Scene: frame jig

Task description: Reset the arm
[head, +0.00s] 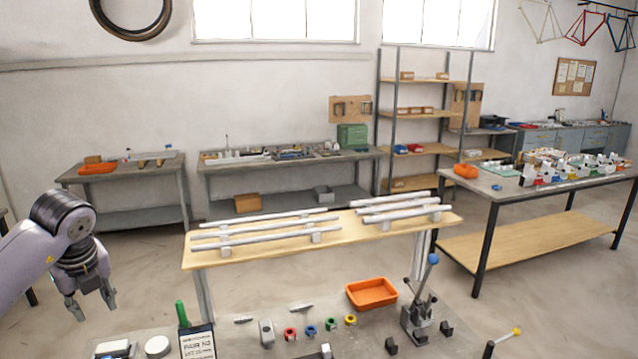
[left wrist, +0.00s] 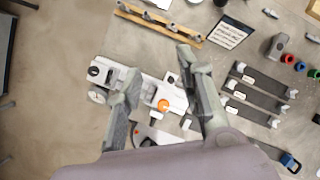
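My left gripper (head: 93,300) hangs at the left of the head view, fingers pointing down and spread apart, with nothing between them. It is in the air beside the left end of the grey work surface. In the left wrist view its two fingers (left wrist: 165,100) are apart above a white device with an orange knob (left wrist: 164,105). The fingers look clear of it. My right gripper does not show in either view.
The grey work surface (head: 245,340) holds an orange tray (head: 371,293), a lever press with a blue knob (head: 420,308), coloured rings and a dark sign (head: 197,342). Behind it, a wooden table (head: 260,248) carries several metal tubes (head: 265,234). Open floor lies left of the work surface.

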